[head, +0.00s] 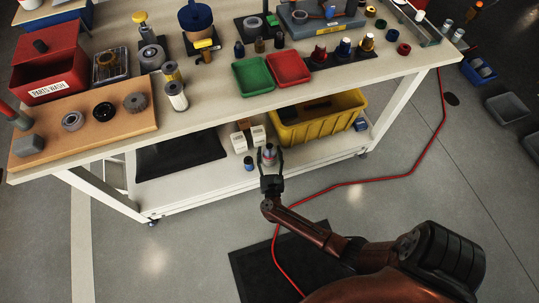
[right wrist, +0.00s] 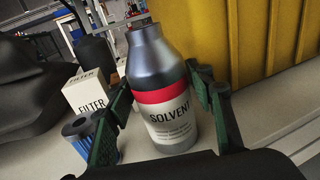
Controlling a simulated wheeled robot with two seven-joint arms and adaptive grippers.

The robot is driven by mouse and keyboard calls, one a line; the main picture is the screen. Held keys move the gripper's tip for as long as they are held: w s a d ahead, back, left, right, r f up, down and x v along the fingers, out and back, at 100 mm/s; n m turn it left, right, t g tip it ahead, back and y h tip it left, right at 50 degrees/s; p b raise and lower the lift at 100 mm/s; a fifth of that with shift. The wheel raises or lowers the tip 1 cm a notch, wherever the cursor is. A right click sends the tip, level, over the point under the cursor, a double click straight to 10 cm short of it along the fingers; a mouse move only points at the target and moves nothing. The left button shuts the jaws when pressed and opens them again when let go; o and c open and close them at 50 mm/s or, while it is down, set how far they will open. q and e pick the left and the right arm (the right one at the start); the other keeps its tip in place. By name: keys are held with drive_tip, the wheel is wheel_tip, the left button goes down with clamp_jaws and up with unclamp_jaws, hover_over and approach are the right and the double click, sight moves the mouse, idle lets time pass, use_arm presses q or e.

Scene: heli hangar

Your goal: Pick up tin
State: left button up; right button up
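The tin is a grey solvent container (right wrist: 168,95) with a narrower neck, a red band and a white SOLVENT label. It stands on the lower shelf of the bench, and it also shows small in the head view (head: 269,153). My right gripper (head: 270,162) reaches in from the front, with one finger on each side of the tin. In the right wrist view its green-black fingers (right wrist: 160,85) flank the tin, with a narrow gap seeming to show on the left. Firm contact is not visible. My left gripper is out of view.
White filter boxes (right wrist: 88,92) and a blue cylinder (right wrist: 76,130) stand left of the tin. A yellow crate (head: 318,120) is close behind it to the right. The bench top (head: 225,112) overhangs the shelf (head: 205,180). A red hose (head: 345,184) crosses the floor.

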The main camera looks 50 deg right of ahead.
drive_tip(key=c, duration=1)
drive_tip(key=shift+r, duration=0.1)
